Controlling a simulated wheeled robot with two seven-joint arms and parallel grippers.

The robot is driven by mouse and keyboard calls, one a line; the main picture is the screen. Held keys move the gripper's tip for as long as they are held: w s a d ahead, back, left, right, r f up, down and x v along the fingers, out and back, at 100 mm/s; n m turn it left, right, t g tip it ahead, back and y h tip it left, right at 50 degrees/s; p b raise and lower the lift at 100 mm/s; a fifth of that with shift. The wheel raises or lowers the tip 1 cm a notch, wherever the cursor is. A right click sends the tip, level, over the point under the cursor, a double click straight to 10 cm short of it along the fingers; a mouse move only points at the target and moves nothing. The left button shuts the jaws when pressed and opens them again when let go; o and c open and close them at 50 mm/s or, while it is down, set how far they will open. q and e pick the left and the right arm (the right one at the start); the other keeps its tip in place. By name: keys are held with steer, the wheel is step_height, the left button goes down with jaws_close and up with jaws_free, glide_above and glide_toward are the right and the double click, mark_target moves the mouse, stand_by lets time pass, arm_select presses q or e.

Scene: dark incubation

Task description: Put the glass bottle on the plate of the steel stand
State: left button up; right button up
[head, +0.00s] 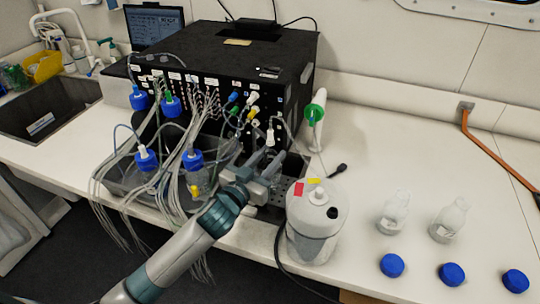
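Two clear glass bottles without caps stand upright on the white bench at the right: one glass bottle (393,214) and another glass bottle (449,221) to its right. My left gripper (263,162) reaches over the front of the black machine, left of the white round vessel and far from these bottles. Its fingers point away from me among tubes and grey parts. I cannot tell whether they hold anything. My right gripper is out of view.
A white round vessel (315,225) stands at the bench's front edge. Three blue caps (391,265) lie at the front right. Blue-capped bottles (193,172) with many tubes crowd a tray left of my gripper. A sink is far left.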

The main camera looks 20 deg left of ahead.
arm_select(q)
steer(key=o, duration=0.4)
steer(key=shift+c, duration=0.2)
steer(key=shift+r, duration=0.1)
steer(key=shift+s+a, duration=0.1)
steer(key=shift+s, duration=0.25)
steer(key=b+v, duration=0.3)
steer(key=v, duration=0.8)
steer(key=shift+s+a, duration=0.1)
steer(key=shift+s, duration=0.05)
stand_by(0.5)
